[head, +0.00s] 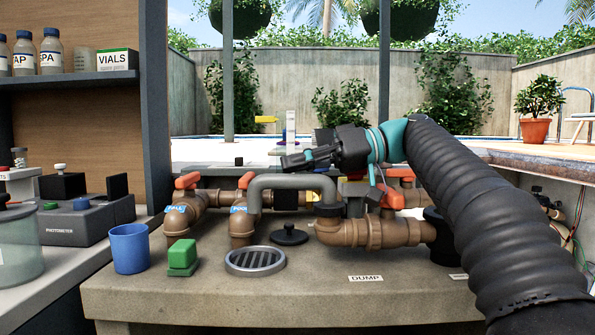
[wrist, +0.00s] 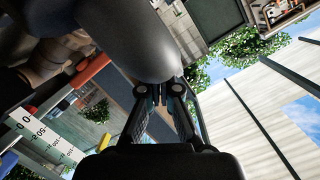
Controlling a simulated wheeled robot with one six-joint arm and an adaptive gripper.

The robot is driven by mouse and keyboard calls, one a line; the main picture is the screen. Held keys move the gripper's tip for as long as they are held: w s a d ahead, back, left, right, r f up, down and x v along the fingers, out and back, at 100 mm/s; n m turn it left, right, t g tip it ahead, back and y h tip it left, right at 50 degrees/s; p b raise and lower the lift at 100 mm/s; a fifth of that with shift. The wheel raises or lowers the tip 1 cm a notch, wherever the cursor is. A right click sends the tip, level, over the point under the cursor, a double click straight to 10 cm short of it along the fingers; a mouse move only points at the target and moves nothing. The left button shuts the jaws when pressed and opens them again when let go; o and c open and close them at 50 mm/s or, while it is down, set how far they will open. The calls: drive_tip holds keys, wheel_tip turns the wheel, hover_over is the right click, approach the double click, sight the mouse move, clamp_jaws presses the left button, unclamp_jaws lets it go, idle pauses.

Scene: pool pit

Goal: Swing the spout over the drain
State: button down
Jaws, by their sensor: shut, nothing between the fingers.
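The spout (head: 290,182) is a grey bent pipe rising from a dark collar on the brown pipework. It reaches left and its end turns down near the blue-tagged valve pipe. The drain (head: 255,261) is a round metal grate set in the counter. In the head view the spout's end shows above and seemingly behind the grate; the exact depth is unclear. My gripper (head: 286,162) is shut and empty, pointing left just above the spout's top bend in the picture. In the wrist view a large grey rounded pipe (wrist: 150,45), likely the spout, lies right at my gripper's fingertips (wrist: 162,90). Contact is unclear.
Orange-handled valves (head: 187,181) and brown pipes run across the back. A black knobbed cap (head: 289,235), green block (head: 182,257) and blue cup (head: 129,248) stand near the grate. A DUMP label (head: 366,278) marks the counter.

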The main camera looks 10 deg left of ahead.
drive_tip(key=shift+s+f, duration=0.1)
idle(0.3)
drive_tip(key=shift+s+d+f+b, duration=0.1)
drive_tip(key=shift+s+f+b, duration=0.3)
drive_tip(key=shift+b, duration=0.1)
